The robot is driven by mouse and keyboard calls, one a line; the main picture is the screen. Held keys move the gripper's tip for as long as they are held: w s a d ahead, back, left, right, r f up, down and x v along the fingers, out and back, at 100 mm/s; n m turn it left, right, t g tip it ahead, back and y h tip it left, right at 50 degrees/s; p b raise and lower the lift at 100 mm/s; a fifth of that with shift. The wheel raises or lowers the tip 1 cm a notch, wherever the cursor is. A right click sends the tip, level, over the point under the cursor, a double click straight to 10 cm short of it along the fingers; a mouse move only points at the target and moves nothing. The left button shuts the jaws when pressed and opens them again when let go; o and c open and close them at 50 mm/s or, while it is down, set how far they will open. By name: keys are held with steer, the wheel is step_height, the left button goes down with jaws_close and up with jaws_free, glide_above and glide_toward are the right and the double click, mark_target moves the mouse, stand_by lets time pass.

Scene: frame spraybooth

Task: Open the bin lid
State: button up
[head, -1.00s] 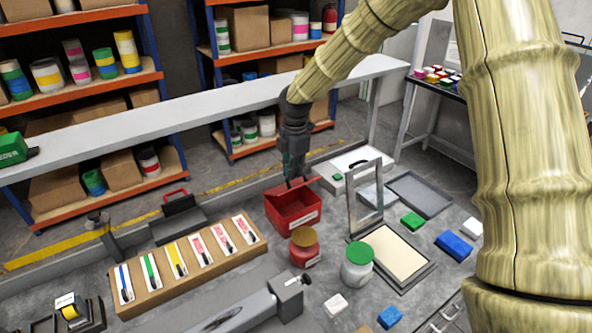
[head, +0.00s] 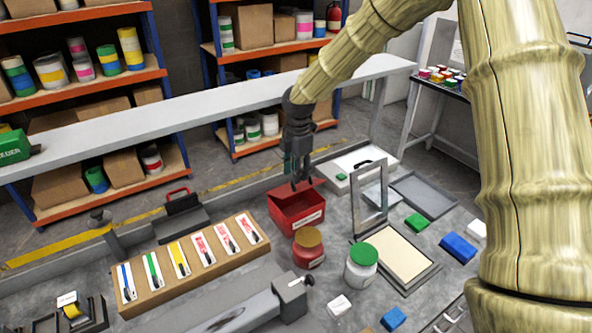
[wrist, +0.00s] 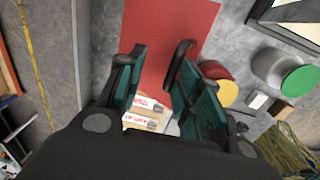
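The red bin (head: 294,214) stands on the grey bench with a white label on its front. Its upper face looks darker, and I cannot tell there how far the lid is raised. In the wrist view a flat red panel of the bin (wrist: 172,35) lies just beyond my fingers. My gripper (head: 301,186) points down at the bin's back upper edge in the head view. Whether a fingertip touches the red panel is unclear.
A red jar (head: 309,252) and a white jar with a green lid (head: 361,272) stand in front of the bin. An upright grey frame (head: 371,200) is to its right. A brown board with several labelled cards (head: 192,268) lies to the left.

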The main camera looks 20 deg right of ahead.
step_height(320, 180, up, 12)
steer(key=shift+s, duration=0.35)
stand_by(0.5)
steer(key=shift+d+f, duration=0.15)
steer(key=f+b, duration=0.1)
steer(key=b, duration=0.3)
steer(key=s+b, duration=0.1)
steer(key=b, duration=0.3)
steer(key=shift+d+f, duration=0.2)
steer(key=shift+f, duration=0.2)
steer(key=shift+r+b, duration=0.2)
steer(key=shift+b, duration=0.45)
steer(key=f+p, duration=0.1)
steer(key=f, duration=0.6)
steer(key=f+p, duration=0.1)
steer(key=f, duration=0.2)
steer(key=shift+w+f+p, duration=0.25)
steer(key=shift+w+p, duration=0.05)
steer(key=shift+p, duration=0.05)
